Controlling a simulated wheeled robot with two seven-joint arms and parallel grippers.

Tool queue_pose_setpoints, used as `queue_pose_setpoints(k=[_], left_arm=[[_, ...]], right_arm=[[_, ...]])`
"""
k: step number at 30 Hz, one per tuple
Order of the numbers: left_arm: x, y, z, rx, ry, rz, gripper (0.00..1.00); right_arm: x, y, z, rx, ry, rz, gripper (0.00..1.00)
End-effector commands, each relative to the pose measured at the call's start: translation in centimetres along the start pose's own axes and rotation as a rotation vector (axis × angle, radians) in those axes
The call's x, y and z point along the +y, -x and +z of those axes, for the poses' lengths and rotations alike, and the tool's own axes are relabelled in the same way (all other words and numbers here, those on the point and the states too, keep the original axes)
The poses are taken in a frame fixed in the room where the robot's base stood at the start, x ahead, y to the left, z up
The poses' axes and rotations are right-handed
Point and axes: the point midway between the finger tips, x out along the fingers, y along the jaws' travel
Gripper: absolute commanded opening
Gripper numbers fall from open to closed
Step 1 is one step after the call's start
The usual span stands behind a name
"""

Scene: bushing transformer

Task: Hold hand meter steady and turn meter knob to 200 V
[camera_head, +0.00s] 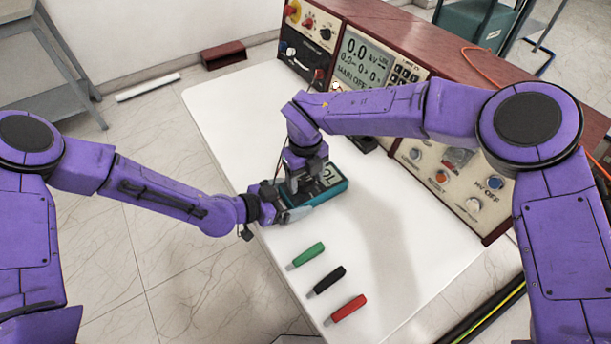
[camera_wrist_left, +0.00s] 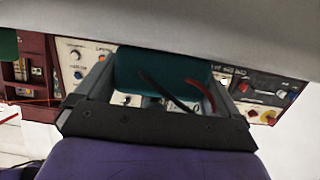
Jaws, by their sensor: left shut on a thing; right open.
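The hand meter (camera_head: 331,189) is a teal handheld box with a grey display, at the middle of the white table. My left gripper (camera_head: 285,212) is shut on its near left end. In the left wrist view the meter's teal body (camera_wrist_left: 150,68) sits between the two fingers of my left gripper (camera_wrist_left: 158,88), with a black and a red lead across it. My right gripper (camera_head: 299,184) is open and points down over the meter's face from above. It and its arm cover much of the face, so the knob and its setting are hidden.
A green (camera_head: 307,255), a black (camera_head: 328,281) and a red probe handle (camera_head: 347,309) lie on the near part of the table (camera_head: 222,112). A large red-brown control console (camera_head: 400,62) with screen and knobs lines the far right side. The table's left part is clear.

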Motion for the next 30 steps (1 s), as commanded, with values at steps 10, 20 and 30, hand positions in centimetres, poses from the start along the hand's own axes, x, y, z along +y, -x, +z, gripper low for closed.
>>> queue_pose_setpoints(k=[10,20,30], left_arm=[[-0.02,-0.01,-0.08,0.002,0.0,0.0,0.48],[-0.02,0.0,-0.06,0.001,0.0,0.0,0.48],[-0.02,0.01,-0.03,0.001,0.0,0.0,0.48]], right_arm=[[-0.03,-0.1,0.02,-0.001,0.0,0.0,0.36],[-0.08,-0.07,0.02,-0.001,-0.014,-0.001,0.12],[-0.15,-0.09,0.02,-0.001,-0.191,0.0,0.12]])
